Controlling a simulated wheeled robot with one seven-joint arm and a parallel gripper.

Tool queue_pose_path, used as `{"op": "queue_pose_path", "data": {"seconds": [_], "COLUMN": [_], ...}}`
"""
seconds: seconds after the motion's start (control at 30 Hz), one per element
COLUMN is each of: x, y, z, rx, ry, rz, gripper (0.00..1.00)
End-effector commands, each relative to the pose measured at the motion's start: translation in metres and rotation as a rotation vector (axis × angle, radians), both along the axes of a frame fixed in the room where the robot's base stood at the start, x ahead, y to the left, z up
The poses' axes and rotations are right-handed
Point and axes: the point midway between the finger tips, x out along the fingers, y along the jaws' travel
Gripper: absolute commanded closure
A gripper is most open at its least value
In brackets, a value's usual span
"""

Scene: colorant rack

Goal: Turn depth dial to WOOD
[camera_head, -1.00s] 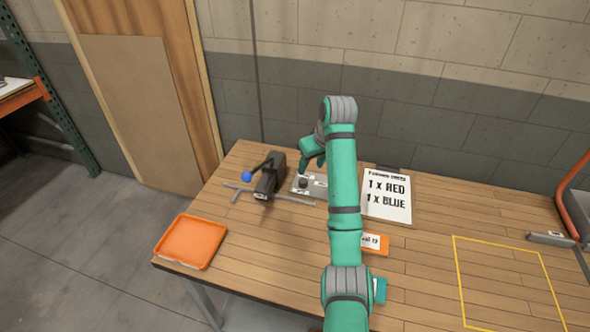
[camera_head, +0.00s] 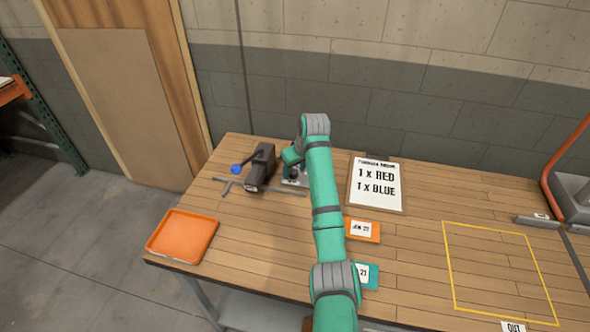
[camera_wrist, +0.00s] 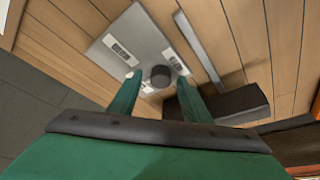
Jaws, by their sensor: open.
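The depth dial (camera_wrist: 160,77) is a dark round knob on a light grey plate (camera_wrist: 133,33) with small white labels, seen in the wrist view. The label text is too small to read, so I cannot tell the dial's setting. My gripper (camera_wrist: 157,73) is open, with one green finger on each side of the knob. Whether the fingers touch it I cannot tell. In the head view the plate (camera_head: 298,183) lies at the back of the wooden table, mostly hidden under my wrist.
A dark device (camera_head: 261,166) with a blue-knobbed lever (camera_head: 237,169) stands close left of the plate. A sign (camera_head: 377,184) reading 1 x RED, 1 x BLUE lies to the right. An orange tray (camera_head: 151,246) sits at the front left. The yellow-outlined area (camera_head: 447,265) is empty.

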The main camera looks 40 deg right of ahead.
Motion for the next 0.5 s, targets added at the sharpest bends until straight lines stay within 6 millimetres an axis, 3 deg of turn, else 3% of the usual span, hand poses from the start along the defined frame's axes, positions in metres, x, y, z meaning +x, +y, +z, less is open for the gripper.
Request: {"op": "queue_pose_path", "data": {"seconds": [0.13, 0.3, 0.5], "x": [0.0004, 0.0006, 0.0000], "y": [0.0010, 0.0013, 0.0000], "z": [0.0002, 0.0003, 0.0005], "rx": [0.000, -0.001, 0.000], "ry": [0.000, 0.000, -0.001], "rz": [0.001, 0.002, -0.004], "gripper": [0.56, 0.96, 0.96]}}
